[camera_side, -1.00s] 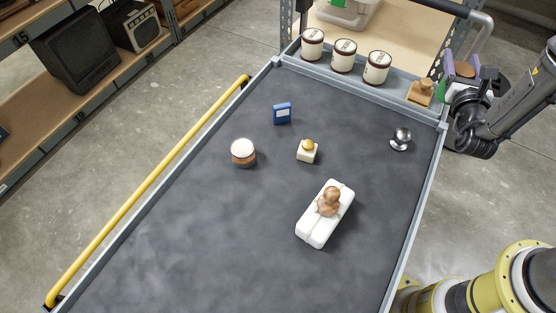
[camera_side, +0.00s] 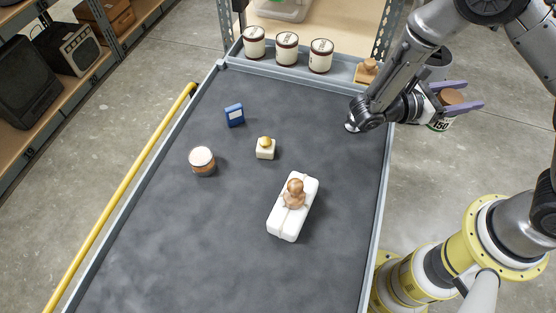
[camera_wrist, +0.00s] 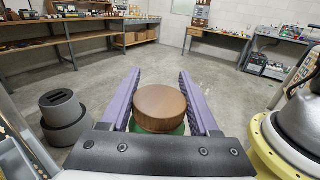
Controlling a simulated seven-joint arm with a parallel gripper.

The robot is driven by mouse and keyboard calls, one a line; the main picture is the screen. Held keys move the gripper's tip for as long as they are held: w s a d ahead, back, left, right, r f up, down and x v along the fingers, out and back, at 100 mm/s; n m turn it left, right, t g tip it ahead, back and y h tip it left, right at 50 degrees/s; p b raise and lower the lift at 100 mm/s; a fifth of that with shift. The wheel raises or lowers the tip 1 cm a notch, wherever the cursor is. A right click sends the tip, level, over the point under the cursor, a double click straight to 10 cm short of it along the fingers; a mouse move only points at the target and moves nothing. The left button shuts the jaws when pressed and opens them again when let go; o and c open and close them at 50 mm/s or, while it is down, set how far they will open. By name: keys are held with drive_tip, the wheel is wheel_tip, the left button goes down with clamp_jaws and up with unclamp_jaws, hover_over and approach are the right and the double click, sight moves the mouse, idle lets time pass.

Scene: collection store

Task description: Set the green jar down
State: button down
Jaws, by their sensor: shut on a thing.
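My gripper (camera_side: 462,97) has purple fingers and is shut on the green jar (camera_side: 440,124). The jar has a brown lid and a label reading 150. In the side view it is held off the table, to the right of the cart's right edge, with the floor behind it. In the wrist view the jar's brown lid (camera_wrist: 160,104) sits between the fingers (camera_wrist: 160,95), with a little green (camera_wrist: 172,130) below it. The lower part of the jar is hidden there. The dark cart top (camera_side: 190,235) lies to the left of my gripper.
On the cart are a blue box (camera_side: 234,115), a white-lidded round pot (camera_side: 202,161), a cream block with a yellow knob (camera_side: 265,150) and a figurine (camera_side: 295,192) on white padding (camera_side: 286,222). Three white canisters (camera_side: 287,48) and a wooden stamp (camera_side: 367,70) fill the back tray. The front is bare.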

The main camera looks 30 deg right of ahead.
drive_tip(key=s+a+f+m+g+y, duration=0.1)
drive_tip(key=s+a+m+g+y, duration=0.3)
drive_tip(key=a, duration=0.4)
drive_tip(key=s+a+f+m+g+y, duration=0.1)
drive_tip(key=s+a+m+g+y, duration=0.3)
drive_tip(key=a, duration=0.4)
drive_tip(key=s+a+f+m+g+y, duration=0.1)
drive_tip(key=s+a+m+g+y, duration=0.25)
drive_tip(key=a, duration=0.45)
drive_tip(key=a+r+m+g+y, duration=0.25)
drive_tip(key=a+m+y, duration=0.25)
drive_tip(key=a+y, duration=0.5)
drive_tip(key=w+a+r+m+t+y, duration=0.3)
drive_tip(key=w+a+m+t+y, duration=0.3)
drive_tip(key=a, duration=0.5)
drive_tip(key=w+a+r+m+t+y, duration=0.35)
drive_tip(key=w+a+m+y, duration=0.2)
drive_tip(key=w+a, duration=0.4)
drive_tip(key=shift+t, duration=0.35)
drive_tip(key=shift+w+a+f, duration=1)
drive_tip(key=shift+a+f, duration=1.2)
drive_tip(key=shift+f, duration=0.05)
drive_tip(key=shift+w+a+f, duration=1)
drive_tip(key=shift+a+f, duration=1.15)
drive_tip(key=shift+f, duration=0.05)
drive_tip(key=shift+w+a+f, duration=1)
drive_tip(key=shift+a+f, duration=1.2)
drive_tip(key=shift+f, duration=0.05)
drive_tip(key=shift+f, duration=0.15)
